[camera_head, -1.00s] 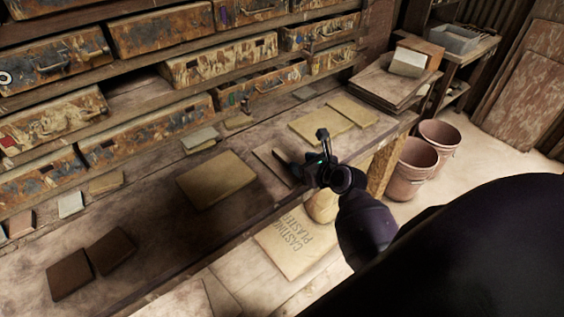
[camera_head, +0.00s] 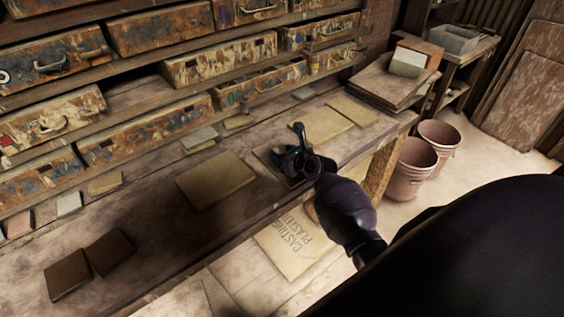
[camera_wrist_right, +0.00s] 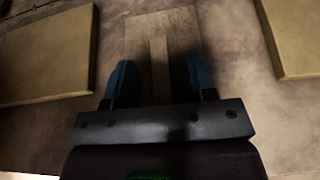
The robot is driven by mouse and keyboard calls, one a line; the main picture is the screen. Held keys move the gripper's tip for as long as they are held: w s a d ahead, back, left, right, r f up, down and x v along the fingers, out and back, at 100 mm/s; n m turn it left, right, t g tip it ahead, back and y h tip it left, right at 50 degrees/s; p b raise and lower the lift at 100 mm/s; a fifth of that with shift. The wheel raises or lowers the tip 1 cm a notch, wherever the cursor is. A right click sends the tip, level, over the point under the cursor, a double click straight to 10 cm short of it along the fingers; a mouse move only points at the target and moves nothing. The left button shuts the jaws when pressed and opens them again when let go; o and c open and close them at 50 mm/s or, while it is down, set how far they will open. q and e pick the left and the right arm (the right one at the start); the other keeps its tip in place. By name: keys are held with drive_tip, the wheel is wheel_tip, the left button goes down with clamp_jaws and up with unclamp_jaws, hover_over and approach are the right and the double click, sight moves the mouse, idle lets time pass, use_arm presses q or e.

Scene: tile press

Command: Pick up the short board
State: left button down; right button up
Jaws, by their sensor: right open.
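The short board (camera_head: 264,160) is a thin brown piece lying on the workbench, partly hidden under my right gripper in the head view. In the right wrist view, the board (camera_wrist_right: 135,38) lies straight ahead, with a narrow upright strip (camera_wrist_right: 159,68) along its middle. My right gripper (camera_head: 290,158) is just over the board. In the wrist view, its two blue-grey fingers (camera_wrist_right: 161,80) are apart, one on each side of the strip. Nothing is gripped. Whether the fingertips touch the board cannot be told. My left gripper is not in view.
A tan slab (camera_head: 216,180) lies to the left of the board, and paler slabs (camera_head: 322,122) lie behind and to the right. Two dark tiles (camera_head: 108,250) are at the bench's front left. Drawers (camera_head: 147,130) line the back. Pink buckets (camera_head: 412,168) stand off the right end.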

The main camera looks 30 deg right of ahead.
drive_tip(key=shift+w+f, duration=0.2)
drive_tip(key=shift+w, duration=0.25)
drive_tip(key=shift+c, duration=0.5)
clamp_jaws()
drive_tip(key=shift+r, duration=0.1)
